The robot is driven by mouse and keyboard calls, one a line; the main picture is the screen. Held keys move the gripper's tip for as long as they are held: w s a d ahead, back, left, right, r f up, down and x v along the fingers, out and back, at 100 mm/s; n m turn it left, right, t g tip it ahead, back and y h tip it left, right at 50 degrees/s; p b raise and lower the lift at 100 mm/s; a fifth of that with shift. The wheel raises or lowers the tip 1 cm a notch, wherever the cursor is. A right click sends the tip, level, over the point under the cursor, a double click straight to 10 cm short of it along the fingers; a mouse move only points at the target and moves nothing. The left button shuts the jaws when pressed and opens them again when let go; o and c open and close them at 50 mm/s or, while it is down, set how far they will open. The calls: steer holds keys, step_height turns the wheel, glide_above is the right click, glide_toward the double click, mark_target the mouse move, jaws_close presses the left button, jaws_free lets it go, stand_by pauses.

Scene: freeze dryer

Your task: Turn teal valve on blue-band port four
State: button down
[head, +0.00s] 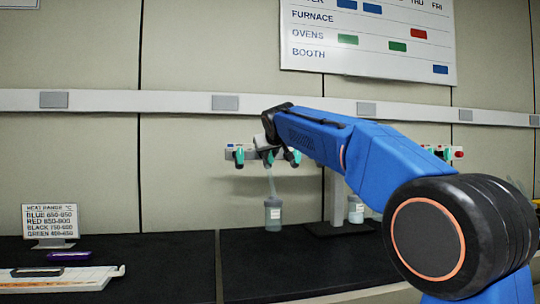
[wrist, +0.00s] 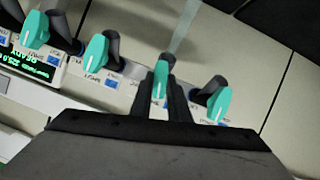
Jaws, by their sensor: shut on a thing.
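A rail of ports (head: 230,153) with teal valves stands behind my arm in the head view. My gripper (wrist: 161,95) is shut on a teal valve (wrist: 160,78), with one dark finger on each side of its handle. Other teal valves stand on both sides of it: one to the right (wrist: 219,100), one to the left (wrist: 96,52) and one at the far left (wrist: 36,30). Blue marks (wrist: 111,84) show by the ports. The label at the held valve is hidden by my gripper, so its port number cannot be read. My arm hides the middle of the rail.
A clear tube drops from the rail to a bottle (head: 272,214). Another flask (head: 355,209) stands by a grey post (head: 337,207). A green-lit display (wrist: 30,65) lies beside the ports. A heat-range sign (head: 51,222) and a white tray (head: 60,280) are at left.

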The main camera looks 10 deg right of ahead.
steer(key=shift+d+m+y, duration=0.1)
steer(key=shift+m+y, duration=0.5)
steer(key=shift+m, duration=0.2)
steer(key=c, duration=1.7)
jaws_free()
steer(key=v, duration=1.7)
steer(key=shift+s+d+r, duration=0.1)
steer(key=shift+s, duration=0.05)
